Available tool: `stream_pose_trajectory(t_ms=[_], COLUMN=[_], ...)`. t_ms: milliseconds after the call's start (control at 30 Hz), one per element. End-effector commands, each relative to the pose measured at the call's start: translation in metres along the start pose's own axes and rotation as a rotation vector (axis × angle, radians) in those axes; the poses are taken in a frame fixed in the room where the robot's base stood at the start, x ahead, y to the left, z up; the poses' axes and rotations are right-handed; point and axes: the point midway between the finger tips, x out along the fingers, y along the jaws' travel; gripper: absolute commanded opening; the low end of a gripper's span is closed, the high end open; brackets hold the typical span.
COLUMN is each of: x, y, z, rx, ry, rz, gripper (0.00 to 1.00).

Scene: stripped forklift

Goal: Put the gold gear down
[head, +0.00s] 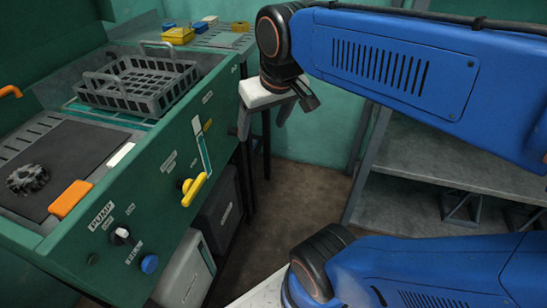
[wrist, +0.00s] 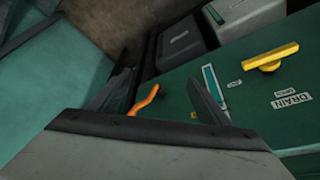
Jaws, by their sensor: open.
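I see no gold gear in either view. A dark grey gear (head: 27,178) lies on a black mat (head: 75,150) on top of the green bench (head: 150,190), at the left of the head view. My gripper (head: 264,120) hangs in the air to the right of the bench, past its front panel. Its fingers are apart, with nothing held between them. In the wrist view my gripper (wrist: 158,78) also shows spread and empty, with an orange handle (wrist: 145,98) in the background between the fingers.
A grey basket (head: 135,85) stands on the bench behind the mat. An orange block (head: 70,199) is at the bench's front edge. A yellow handle (head: 194,189) juts from the front panel. Grey shelves (head: 440,165) stand at the right. Bare floor (head: 300,195) lies between.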

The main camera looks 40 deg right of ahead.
Motion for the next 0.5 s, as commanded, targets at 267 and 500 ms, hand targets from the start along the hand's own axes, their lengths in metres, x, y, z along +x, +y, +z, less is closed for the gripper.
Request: stream_pose_trajectory(t_ms=[267,500], x=[0.038,0.043], y=[-0.004,-0.004], z=[0.069,0.076], rx=[-0.067,-0.076], ry=[0.029,0.032], rz=[-0.015,-0.017], gripper=[0.71,0.71])
